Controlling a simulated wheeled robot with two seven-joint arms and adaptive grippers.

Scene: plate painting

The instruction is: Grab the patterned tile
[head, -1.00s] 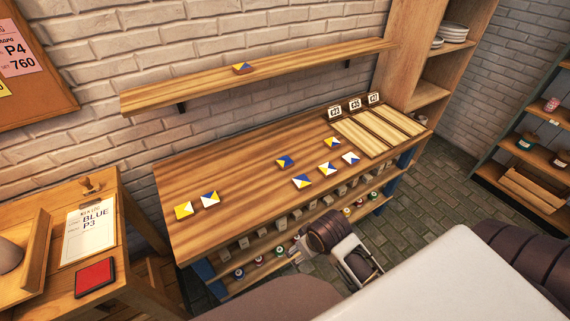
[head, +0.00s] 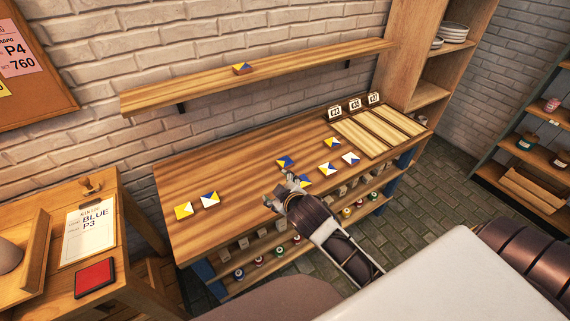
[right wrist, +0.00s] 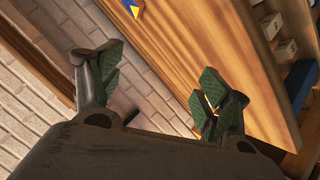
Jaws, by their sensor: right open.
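Several small square patterned tiles with yellow, blue and white triangles lie on the wooden table. Two are at the left, a yellow-white tile (head: 184,210) and a white-blue tile (head: 209,199). A blue-yellow tile (head: 285,162) is near the middle. One tile (head: 306,182) is partly hidden by my right gripper (head: 284,190), which is over the table's front edge. In the right wrist view this gripper (right wrist: 164,68) is open and empty; part of a tile (right wrist: 135,8) shows beyond it.
A wall shelf (head: 180,90) holds one more tile (head: 242,68). Pale wooden boards (head: 360,137) with number cards (head: 355,104) lie at the table's right end. A side table at the left holds a clipboard (head: 88,235) and a red pad (head: 95,278). The table's left rear is clear.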

